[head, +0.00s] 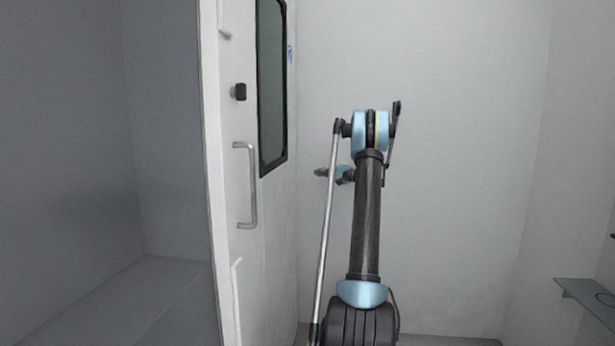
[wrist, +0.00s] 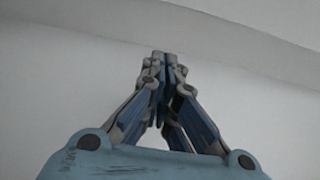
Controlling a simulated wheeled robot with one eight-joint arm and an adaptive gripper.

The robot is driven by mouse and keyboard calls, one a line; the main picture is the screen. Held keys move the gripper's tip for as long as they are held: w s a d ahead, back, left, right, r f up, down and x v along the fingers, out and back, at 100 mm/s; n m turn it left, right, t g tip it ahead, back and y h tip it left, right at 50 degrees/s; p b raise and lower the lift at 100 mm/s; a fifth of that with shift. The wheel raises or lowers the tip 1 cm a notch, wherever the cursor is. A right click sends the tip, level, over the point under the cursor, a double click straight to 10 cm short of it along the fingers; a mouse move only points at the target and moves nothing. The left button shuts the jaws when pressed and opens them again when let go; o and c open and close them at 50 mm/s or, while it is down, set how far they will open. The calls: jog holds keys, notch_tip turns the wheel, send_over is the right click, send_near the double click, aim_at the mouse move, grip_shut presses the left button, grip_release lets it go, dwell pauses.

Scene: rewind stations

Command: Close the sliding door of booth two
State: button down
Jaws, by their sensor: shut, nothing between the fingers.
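A white door (head: 272,235) stands at the left of centre in the head view, seen at a steep angle. No booth number can be read. My gripper (head: 319,172) is small in the head view, to the right of the handle and pointing left towards the door. It appears clear of the handle. In the wrist view my gripper (wrist: 160,56) has its fingertips together with nothing between them, against a plain pale surface.
Left of the door's edge is an open grey space with a low ledge or bench (head: 130,295). A plain pale wall (head: 450,120) stands behind my arm. A small grey shelf (head: 590,296) juts out at the lower right. The floor shows only as a thin strip.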

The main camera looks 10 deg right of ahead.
jog(key=x, duration=0.9)
jog(key=shift+w+a, duration=0.15)
jog(key=shift+s+a, duration=0.25)
jog(key=shift+s, duration=0.35)
jog(key=shift+s+a, duration=0.25)
jog(key=shift+s, duration=0.35)
jog(key=shift+s+a, duration=0.25)
jog(key=shift+s, duration=0.35)
